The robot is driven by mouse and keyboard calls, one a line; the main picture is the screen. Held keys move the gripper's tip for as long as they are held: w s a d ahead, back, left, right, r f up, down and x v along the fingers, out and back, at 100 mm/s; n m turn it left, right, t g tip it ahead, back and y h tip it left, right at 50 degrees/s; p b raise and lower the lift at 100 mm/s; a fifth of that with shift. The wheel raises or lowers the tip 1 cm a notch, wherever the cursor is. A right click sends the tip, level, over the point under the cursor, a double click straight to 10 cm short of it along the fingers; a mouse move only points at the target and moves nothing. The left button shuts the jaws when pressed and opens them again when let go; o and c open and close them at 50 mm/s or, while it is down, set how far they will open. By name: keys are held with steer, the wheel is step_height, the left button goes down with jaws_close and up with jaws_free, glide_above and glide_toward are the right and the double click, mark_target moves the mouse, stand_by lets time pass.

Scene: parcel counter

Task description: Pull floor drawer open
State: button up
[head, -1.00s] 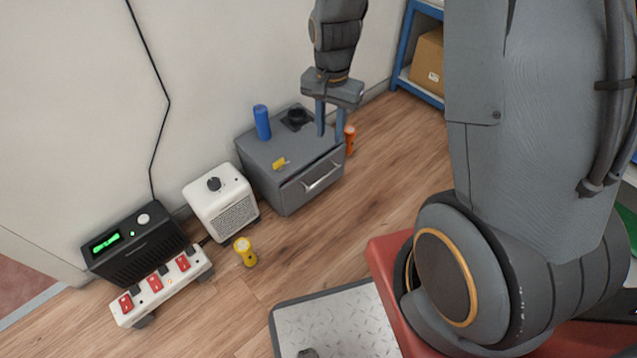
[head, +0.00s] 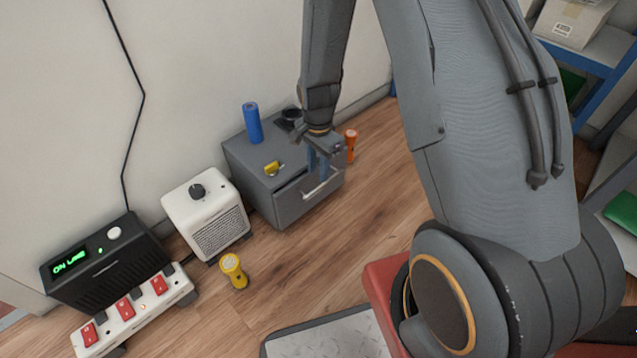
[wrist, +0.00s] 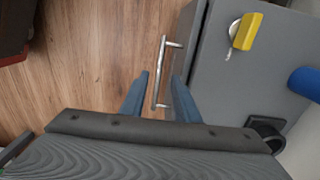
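The floor drawer (head: 290,206) is the front of a low grey cabinet (head: 247,158) by the wall, and it looks shut. Its silver bar handle (head: 324,187) runs across the front, partly hidden by my fingers in the head view. My gripper (head: 318,172) points down at the drawer front. In the wrist view the handle (wrist: 162,72) shows between the blue fingertips of my gripper (wrist: 160,76), one finger on either side. The fingers are apart, with gaps beside the bar.
On the cabinet top are a blue cylinder (head: 253,122), a yellow item (head: 273,168) and a dark round item (head: 291,115). An orange flashlight (head: 351,145) stands behind. Floor before the drawer is clear.

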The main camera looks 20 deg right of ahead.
step_height(320, 180, down, 6)
steer(key=shift+r+b, duration=0.1)
steer(key=shift+b, duration=1.1)
jaws_close()
